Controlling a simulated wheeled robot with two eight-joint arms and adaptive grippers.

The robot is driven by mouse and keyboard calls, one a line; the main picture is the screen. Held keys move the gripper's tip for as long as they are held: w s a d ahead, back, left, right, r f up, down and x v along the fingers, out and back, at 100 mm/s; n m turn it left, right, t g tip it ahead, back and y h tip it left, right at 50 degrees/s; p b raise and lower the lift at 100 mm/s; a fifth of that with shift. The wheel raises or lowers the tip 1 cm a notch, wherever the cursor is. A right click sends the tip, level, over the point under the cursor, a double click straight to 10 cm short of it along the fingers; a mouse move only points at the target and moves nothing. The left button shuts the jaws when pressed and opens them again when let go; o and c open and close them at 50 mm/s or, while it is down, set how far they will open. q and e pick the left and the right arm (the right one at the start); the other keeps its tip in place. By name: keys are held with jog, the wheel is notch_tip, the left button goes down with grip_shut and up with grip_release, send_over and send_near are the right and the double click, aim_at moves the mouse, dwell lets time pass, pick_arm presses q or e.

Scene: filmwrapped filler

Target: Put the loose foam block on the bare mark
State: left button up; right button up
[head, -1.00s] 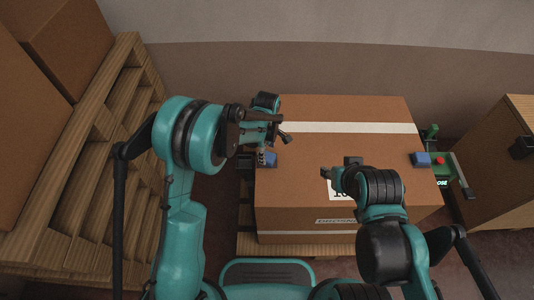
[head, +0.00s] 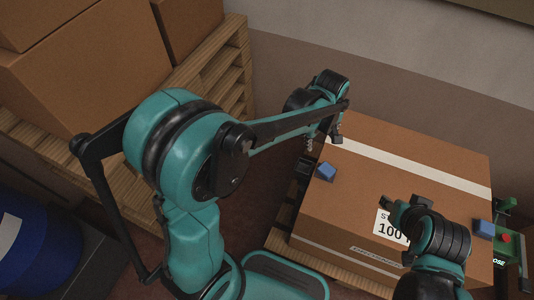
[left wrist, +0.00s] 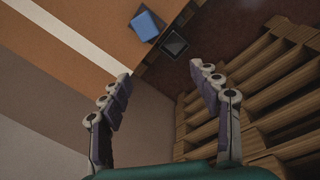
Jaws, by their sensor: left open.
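A blue foam block (head: 327,171) lies on top of a large brown carton (head: 390,160), near its left edge. It also shows in the left wrist view (left wrist: 146,25), beyond the fingertips. A second blue block (head: 484,229) sits at the carton's right edge. I cannot tell which block is the loose one, and no bare mark is clearly seen. My left gripper (head: 324,140) is open and empty near the carton's back left corner, apart from the block; its spread fingers show in the left wrist view (left wrist: 160,75). My right gripper (head: 402,200) is over the carton near the white label.
A dark square part (left wrist: 174,44) sits beside the carton's edge. A wooden pallet stack (head: 215,75) with cartons stands at the left. A blue drum (head: 35,245) is at lower left. Green and red fittings (head: 506,238) are at the carton's right.

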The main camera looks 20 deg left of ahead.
pick_arm(q)
jog(key=s+a+r+m+t, duration=0.2)
jog(key=s+a+m, duration=0.3)
jog(key=s, duration=0.3)
jog(key=s+a+r+m+t, duration=0.3)
jog(key=s+a+r+m, duration=0.2)
jog(key=s+a, duration=0.2)
jog(key=shift+s, duration=1)
